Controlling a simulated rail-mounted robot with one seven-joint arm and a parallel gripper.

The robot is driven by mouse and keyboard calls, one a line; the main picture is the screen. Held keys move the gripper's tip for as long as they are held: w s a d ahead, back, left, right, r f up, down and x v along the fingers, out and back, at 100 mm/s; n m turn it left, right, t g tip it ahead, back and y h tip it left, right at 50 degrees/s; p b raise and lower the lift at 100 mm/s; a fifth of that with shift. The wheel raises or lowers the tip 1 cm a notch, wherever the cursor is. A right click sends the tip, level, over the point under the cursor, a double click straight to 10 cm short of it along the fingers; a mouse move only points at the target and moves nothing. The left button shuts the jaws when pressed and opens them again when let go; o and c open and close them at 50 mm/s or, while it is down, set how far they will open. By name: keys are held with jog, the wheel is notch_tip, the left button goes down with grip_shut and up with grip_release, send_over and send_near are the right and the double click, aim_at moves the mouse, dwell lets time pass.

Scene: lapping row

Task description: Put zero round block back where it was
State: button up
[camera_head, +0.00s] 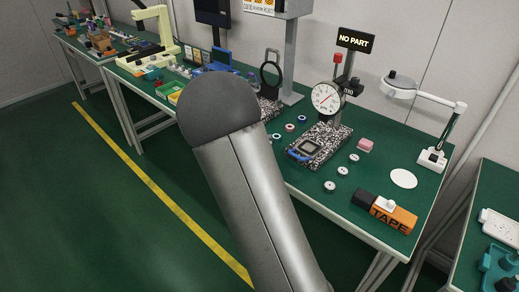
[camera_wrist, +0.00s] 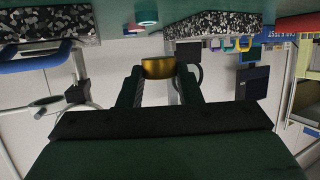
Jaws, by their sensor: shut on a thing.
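A gold-coloured round block (camera_wrist: 158,68), which I take to be the zero round block, is between the fingertips of my gripper (camera_wrist: 158,75) in the wrist view. My gripper is shut on it. The wrist view looks upside down, with the bench top along its upper edge. In the head view my own arm link covers the middle, and neither gripper nor block shows. The dial gauge (camera_head: 326,98) stands over a speckled granite base (camera_head: 333,135) under a sign reading NO PART (camera_head: 355,40). The block's former spot cannot be told.
Several small rings lie around the granite base, one at the front (camera_head: 329,187). A pink block (camera_head: 365,145), a white disc (camera_head: 403,179), an orange TAPE box (camera_head: 400,219) and a magnifier lamp (camera_head: 399,85) are to the right.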

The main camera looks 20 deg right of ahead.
jog(key=w+f, duration=0.2)
jog(key=f, duration=0.1)
jog(key=shift+w+d, duration=0.25)
jog(key=shift+d, duration=0.1)
jog(key=shift+w+f, duration=0.1)
jog(key=shift+f, duration=1.6)
jog(key=shift+f+b, duration=0.1)
jog(key=shift+b, duration=0.25)
jog(key=o, duration=1.1)
jog(key=shift+f, duration=0.1)
jog(key=shift+o, duration=0.2)
